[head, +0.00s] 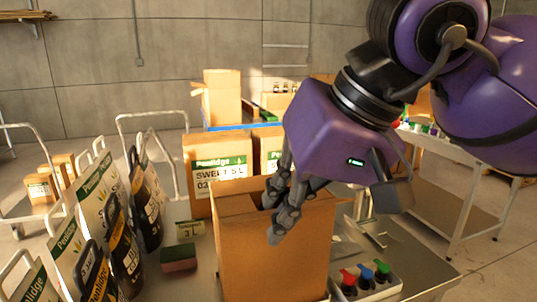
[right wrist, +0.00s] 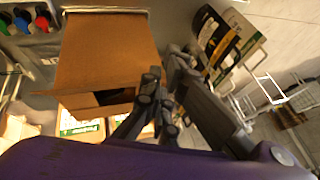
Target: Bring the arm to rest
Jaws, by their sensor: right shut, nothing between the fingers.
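My right arm is purple and comes in from the upper right of the head view. Its gripper (head: 280,208) points down over the open top of a brown cardboard box (head: 272,262). The fingers are shut with nothing between them. In the right wrist view the gripper (right wrist: 150,100) shows beside the same box (right wrist: 105,50). Something dark shows inside the box, but I cannot tell what it is. My left gripper is in neither view.
Dark bottles (head: 122,250) and Penlidge bags stand at the left. Penlidge cartons (head: 205,160) stand behind the box. A sponge (head: 179,257) lies left of it. Red, blue and green knobs (head: 365,277) sit at its right. A white table (head: 460,160) stands farther right.

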